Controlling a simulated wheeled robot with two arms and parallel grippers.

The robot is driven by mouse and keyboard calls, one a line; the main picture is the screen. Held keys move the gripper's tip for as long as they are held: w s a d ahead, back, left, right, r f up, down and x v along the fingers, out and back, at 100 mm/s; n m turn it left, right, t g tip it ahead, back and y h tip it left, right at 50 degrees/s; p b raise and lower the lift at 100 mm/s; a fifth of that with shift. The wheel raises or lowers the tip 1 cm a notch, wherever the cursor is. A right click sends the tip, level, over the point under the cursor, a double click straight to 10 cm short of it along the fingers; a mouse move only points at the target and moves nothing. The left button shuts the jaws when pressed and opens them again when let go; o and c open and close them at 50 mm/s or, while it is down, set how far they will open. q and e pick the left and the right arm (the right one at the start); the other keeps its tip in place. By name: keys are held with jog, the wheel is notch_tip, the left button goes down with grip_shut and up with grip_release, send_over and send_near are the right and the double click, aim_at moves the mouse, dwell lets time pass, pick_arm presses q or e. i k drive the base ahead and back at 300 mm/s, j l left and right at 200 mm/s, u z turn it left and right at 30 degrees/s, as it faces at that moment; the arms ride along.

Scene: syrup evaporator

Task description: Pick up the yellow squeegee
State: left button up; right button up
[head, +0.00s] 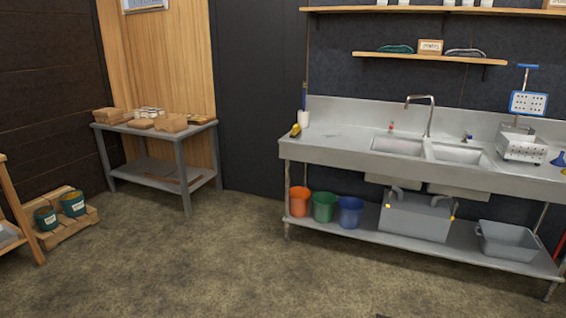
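A small yellow object (295,131), which looks like the yellow squeegee, lies near the left end of the steel sink counter (335,139). It is beside a white cup (304,119) holding a blue-handled tool. It is small in the head view, so its exact shape is hard to tell. Neither of my grippers shows in this view.
Orange (299,202), green (324,207) and blue (350,212) buckets stand on the counter's lower shelf. A grey side table (160,139) with boxes is at the back left. A wooden pallet (68,228) with two cans is at the left. Open floor (215,260) lies in front.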

aim_at(296, 130)
jog(key=i, duration=2.75)
